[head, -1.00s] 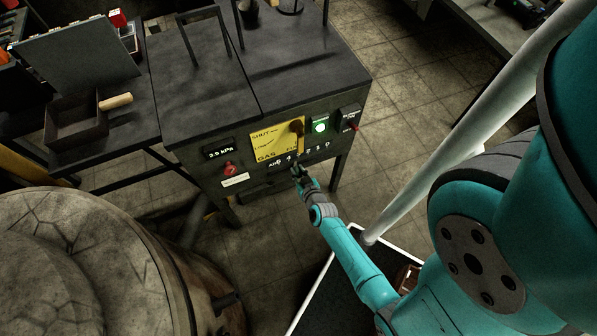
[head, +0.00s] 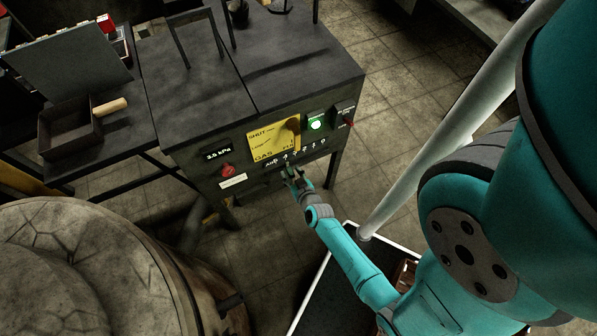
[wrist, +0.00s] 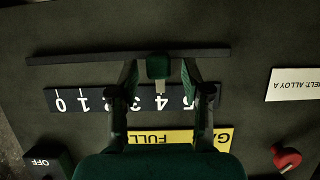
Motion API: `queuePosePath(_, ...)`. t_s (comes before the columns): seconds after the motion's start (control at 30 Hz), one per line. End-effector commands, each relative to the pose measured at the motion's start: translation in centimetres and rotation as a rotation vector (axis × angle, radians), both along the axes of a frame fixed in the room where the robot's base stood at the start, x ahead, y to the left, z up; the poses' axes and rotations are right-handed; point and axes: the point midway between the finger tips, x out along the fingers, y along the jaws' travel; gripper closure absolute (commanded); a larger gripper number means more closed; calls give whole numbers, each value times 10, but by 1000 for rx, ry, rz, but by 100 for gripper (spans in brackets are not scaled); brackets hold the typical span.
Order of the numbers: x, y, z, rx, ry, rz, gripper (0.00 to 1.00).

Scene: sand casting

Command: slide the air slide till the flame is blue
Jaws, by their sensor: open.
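The air slide's knob (wrist: 158,67) is a small dark green block on a long dark slot or rail (wrist: 70,58) in the wrist view. It stands in line with what looks like the 4 on the numbered scale (wrist: 160,98), which also shows in the head view (head: 306,152). My gripper (wrist: 160,72) is open, with one finger on each side of the knob. A small gap shows on both sides. In the head view my gripper (head: 291,172) is at the lower front of the dark cabinet, just under the scale. I see no flame in either view.
Above the scale are a yellow gas plate (head: 266,142) with a lever and a lit green light (head: 316,124). A red knob (head: 227,169) and a pressure display (head: 217,153) are to the left. A large round vessel (head: 70,250) stands at the lower left.

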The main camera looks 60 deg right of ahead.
Motion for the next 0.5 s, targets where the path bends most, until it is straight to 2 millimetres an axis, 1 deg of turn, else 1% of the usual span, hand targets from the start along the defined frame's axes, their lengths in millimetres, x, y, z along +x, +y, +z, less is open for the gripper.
queuePosePath(0.3,-43,32,20,2,2,1,52)
queuePosePath(0.5,-67,49,33,2,2,1,52)
